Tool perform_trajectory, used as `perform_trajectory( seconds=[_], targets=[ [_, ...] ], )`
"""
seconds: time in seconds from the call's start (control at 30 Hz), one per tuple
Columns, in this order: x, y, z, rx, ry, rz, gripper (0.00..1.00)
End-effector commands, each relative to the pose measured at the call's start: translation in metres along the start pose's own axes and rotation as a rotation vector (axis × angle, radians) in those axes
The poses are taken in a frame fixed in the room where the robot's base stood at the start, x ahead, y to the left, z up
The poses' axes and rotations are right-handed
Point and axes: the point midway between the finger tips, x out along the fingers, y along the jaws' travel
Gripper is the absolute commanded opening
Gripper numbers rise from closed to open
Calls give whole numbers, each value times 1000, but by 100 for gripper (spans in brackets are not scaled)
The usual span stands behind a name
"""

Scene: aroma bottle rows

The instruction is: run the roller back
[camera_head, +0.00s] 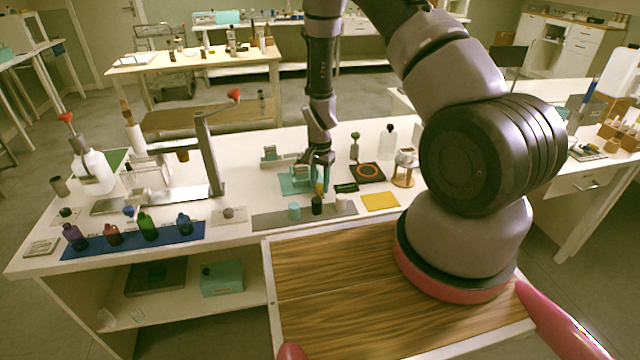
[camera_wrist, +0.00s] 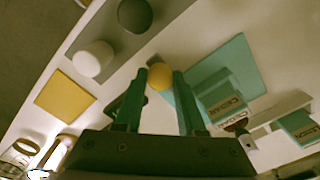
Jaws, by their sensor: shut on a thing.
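My gripper (camera_head: 319,186) is low over the middle of the white bench, just behind the grey strip. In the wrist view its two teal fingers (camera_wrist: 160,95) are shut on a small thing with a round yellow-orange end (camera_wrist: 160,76). The same yellow piece (camera_head: 320,188) shows at the fingertips in the head view. Its body is mostly hidden by the fingers, so I cannot tell whether it is the roller or touches the bench. A teal mat (camera_head: 290,186) lies beside the gripper.
On the grey strip (camera_head: 268,221) stand teal (camera_head: 294,211), black (camera_head: 317,205) and white (camera_head: 341,201) jars. A yellow card (camera_head: 380,201) lies to the right, a black ringed pad (camera_head: 368,172) behind it. Labelled teal boxes (camera_wrist: 221,98) are near the fingers. Bottles stand on a blue mat (camera_head: 105,247).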

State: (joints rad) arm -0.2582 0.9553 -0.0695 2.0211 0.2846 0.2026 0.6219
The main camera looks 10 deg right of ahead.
Motion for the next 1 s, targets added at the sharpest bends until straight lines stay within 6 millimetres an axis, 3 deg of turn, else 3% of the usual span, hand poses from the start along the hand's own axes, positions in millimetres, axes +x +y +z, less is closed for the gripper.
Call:
perform_trajectory(
  seconds=[0.87, 1.0],
  targets=[
    [-1, -1, 0, 0, 1, -2, 0],
    [0, -11, 9, -3, 2, -2, 0]
  ],
)
